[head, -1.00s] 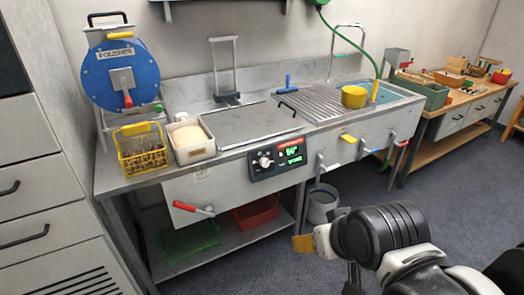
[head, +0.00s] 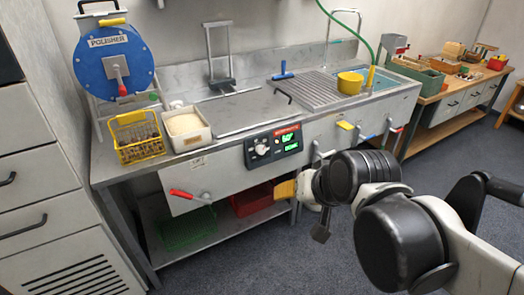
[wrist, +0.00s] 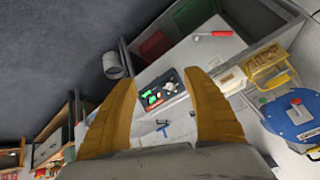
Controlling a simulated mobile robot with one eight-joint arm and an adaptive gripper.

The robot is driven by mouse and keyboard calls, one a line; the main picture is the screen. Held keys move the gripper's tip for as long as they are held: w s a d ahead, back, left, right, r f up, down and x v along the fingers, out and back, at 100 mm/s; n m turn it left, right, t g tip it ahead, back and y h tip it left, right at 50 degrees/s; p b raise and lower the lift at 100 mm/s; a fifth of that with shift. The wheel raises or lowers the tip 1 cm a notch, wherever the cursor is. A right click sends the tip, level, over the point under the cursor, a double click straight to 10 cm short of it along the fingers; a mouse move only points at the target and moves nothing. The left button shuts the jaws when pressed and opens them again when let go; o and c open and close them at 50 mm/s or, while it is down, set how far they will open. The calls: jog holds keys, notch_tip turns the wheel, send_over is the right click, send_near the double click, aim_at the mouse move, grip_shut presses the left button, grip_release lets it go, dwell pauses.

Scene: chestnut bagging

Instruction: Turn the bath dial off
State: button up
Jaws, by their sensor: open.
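The bath dial (head: 262,149) is a pale round knob on the left of a black control panel (head: 273,146) on the bench's front face. Green digits are lit on the panel's right side. In the wrist view the panel (wrist: 166,91) lies between my fingers but some way beyond them, and the dial (wrist: 167,86) looks small there. My gripper (wrist: 165,95) has two yellow-brown fingers spread wide with nothing between them. In the head view my gripper (head: 288,189) is in front of and below the panel, apart from it; part is hidden behind my wrist.
A red-handled lever (head: 182,194) sticks out of the bench front left of the panel. Several coloured levers, including a yellow one (head: 345,125), stand out to its right. A yellow wire basket (head: 138,138) and a white bin (head: 186,129) stand on top.

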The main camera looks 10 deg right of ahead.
aim_at(262, 150)
jog(key=w+f+m+t+y+p, duration=0.25)
jog(key=w+m, duration=0.75)
jog(key=w, duration=1.5)
jog(key=w+d+f+m+t, duration=0.2)
jog(key=w+f+m, duration=0.45)
jog(key=f, duration=0.25)
jog(key=w+d+f+m+t, duration=0.25)
jog(key=w+f+m, duration=0.25)
jog(key=w+f, duration=0.25)
jog(key=shift+n+g+y, duration=0.3)
jog(key=shift+n+y, duration=0.05)
jog(key=shift+y, duration=0.1)
jog(key=b+x, duration=0.1)
jog(key=x, duration=0.2)
jog(key=b+x, duration=0.1)
jog(key=x, duration=0.2)
jog(key=f+b+x, duration=0.1)
jog(key=x, duration=0.2)
jog(key=shift+s+f, duration=0.1)
jog(key=shift+s, duration=0.05)
jog(key=shift+w+a, duration=0.15)
jog(key=shift+w, duration=0.35)
